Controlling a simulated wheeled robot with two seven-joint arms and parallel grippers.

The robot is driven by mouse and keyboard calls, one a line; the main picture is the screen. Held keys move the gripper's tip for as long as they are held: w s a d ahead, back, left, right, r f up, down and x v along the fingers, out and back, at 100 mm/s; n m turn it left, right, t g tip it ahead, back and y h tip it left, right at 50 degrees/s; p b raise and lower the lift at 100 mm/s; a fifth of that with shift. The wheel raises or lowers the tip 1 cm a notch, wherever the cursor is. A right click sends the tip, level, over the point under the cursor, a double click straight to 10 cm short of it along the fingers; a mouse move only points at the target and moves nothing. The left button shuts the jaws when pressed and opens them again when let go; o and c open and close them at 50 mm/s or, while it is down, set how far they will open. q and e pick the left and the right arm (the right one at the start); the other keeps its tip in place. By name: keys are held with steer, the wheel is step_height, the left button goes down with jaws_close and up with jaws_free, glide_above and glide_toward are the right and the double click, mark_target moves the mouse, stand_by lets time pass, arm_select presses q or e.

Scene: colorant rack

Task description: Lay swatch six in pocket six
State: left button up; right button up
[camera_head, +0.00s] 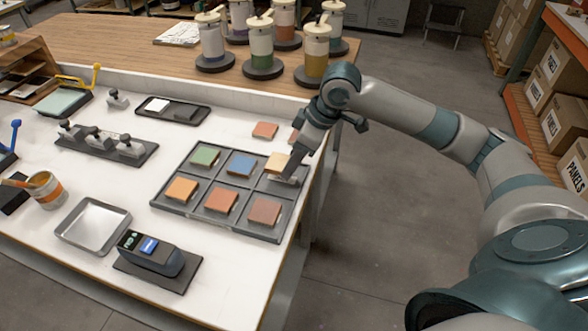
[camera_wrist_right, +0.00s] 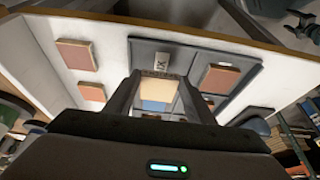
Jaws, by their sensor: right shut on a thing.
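My right gripper (camera_head: 284,174) is shut on a tan-yellow swatch (camera_head: 278,162), at the far right pocket of the dark pocket tray (camera_head: 222,232). The swatch also shows between the fingers in the right wrist view (camera_wrist_right: 156,98). Just past it, a small pale label (camera_wrist_right: 160,64) lies on the tray; I cannot read it surely. I cannot tell whether the swatch touches the pocket floor. The other pockets hold a green swatch (camera_head: 206,155), a blue swatch (camera_head: 241,164), an orange swatch (camera_head: 182,189), a red-orange swatch (camera_head: 221,200) and a brown-red swatch (camera_head: 264,211). My left gripper is not in view.
A loose salmon swatch (camera_head: 265,130) lies behind the tray, with another partly hidden by my arm. A metal pan (camera_head: 93,225), a handheld meter (camera_head: 150,254) and a paint can (camera_head: 46,190) stand to the left. Several colorant jars (camera_head: 261,48) stand behind.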

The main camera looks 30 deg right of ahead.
mark_target(294, 180)
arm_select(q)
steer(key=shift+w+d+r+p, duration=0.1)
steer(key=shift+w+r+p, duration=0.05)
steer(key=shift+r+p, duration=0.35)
arm_select(e)
steer(key=shift+f, duration=2)
steer(key=o, duration=1)
steer(key=shift+s+d+r, duration=0.1)
steer(key=shift+r, duration=0.35)
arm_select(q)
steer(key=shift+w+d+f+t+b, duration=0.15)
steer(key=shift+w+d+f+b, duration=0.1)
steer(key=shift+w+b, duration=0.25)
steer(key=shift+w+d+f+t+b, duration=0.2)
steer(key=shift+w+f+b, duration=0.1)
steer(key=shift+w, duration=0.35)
arm_select(e)
steer(key=v, duration=1.1)
